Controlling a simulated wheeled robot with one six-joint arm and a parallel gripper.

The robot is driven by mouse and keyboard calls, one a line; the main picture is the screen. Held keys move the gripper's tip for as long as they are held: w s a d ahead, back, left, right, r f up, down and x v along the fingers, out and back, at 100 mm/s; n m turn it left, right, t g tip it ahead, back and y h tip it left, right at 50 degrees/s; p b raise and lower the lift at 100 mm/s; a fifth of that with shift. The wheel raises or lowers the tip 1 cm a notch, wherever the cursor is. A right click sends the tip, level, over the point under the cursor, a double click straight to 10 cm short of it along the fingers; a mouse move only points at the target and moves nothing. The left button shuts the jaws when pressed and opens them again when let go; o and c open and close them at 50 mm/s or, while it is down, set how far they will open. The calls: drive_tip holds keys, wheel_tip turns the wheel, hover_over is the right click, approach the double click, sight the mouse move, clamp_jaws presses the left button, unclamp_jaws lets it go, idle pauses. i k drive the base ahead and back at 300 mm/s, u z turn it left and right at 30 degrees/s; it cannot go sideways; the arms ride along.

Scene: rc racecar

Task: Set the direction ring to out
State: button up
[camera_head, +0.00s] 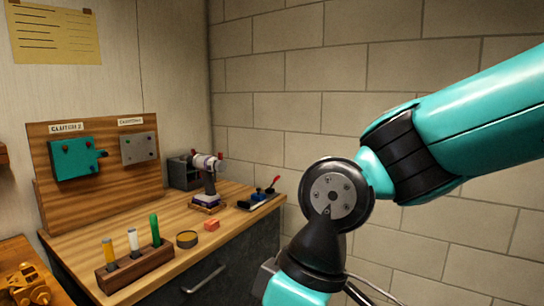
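A cordless drill (209,166) stands upright on the wooden workbench (175,215), near its back edge, on a dark blue foot over a small wooden block. Its body is white with purple-red parts. No part is marked clearly enough to tell which is the direction ring or how it is set. My arm crosses the right side of the picture, well to the right of the drill. My gripper is out of the picture below, so its state and anything in it are hidden.
A wooden rack (136,265) with several upright tools stands at the bench's front left. A round tin (187,239) and a red block (212,225) lie nearby. A dark tray (258,200) is right of the drill. A wooden panel (100,185) stands behind.

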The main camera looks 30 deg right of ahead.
sight(221, 165)
drive_tip(key=z, duration=0.7)
drive_tip(key=k, duration=0.6)
drive_tip(key=z, duration=0.75)
drive_tip(key=i, duration=1.15)
drive_tip(key=u, duration=0.4)
drive_tip(key=i, duration=0.75)
drive_tip(key=u, duration=1.3)
drive_tip(key=i, duration=0.65)
drive_tip(key=u, duration=0.65)
